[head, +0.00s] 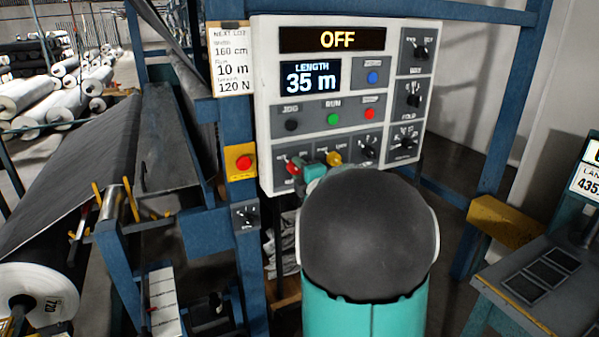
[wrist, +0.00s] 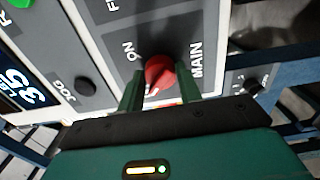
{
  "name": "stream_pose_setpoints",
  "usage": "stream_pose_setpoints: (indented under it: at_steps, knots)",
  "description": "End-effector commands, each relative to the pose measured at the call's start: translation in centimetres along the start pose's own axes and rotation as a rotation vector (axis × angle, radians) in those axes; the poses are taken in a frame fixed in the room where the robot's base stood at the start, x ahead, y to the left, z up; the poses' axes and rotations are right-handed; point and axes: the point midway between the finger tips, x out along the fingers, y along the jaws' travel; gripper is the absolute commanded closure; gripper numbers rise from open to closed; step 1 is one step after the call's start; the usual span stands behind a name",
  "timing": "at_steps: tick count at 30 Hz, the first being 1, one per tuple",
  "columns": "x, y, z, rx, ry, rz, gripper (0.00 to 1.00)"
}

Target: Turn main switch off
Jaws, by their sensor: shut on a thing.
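The main switch is a red knob (wrist: 159,72) on a dark plate marked ON and MAIN in the wrist view. In the head view the red knob (head: 293,168) shows at the lower left of the control panel (head: 262,100), partly covered by my gripper (head: 308,170). In the wrist view my gripper (wrist: 160,78) has one green finger on each side of the knob and is shut on it. The top display (head: 335,39) of the panel reads OFF.
A red button on a yellow box (head: 243,162) is to the left. JOG (head: 291,125), RUN (head: 333,119) and red (head: 369,114) buttons sit above. A blue frame post (head: 236,125) stands beside the panel.

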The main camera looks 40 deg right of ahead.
Motion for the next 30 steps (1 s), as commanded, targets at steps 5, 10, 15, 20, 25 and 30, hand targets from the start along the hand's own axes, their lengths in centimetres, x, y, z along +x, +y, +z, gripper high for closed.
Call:
stream_pose_setpoints:
  at_steps: [5, 10, 15, 20, 25, 30]
  knots:
    - [0.0, 0.0, 0.0, -0.008, 0.001, 0.0, 0.88]
    - [0.0, 0.0, 0.0, -0.008, 0.001, 0.0, 0.88]
    - [0.0, 0.0, 0.0, -0.007, 0.001, 0.0, 0.44]
    - [0.0, 0.0, 0.0, -0.006, 0.0, 0.0, 0.44]
    - [-0.2, 0.0, 0.0, -0.006, 0.0, 0.0, 0.44]
    - [-2.0, 0.1, 0.1, -0.005, -0.002, 0.002, 0.44]
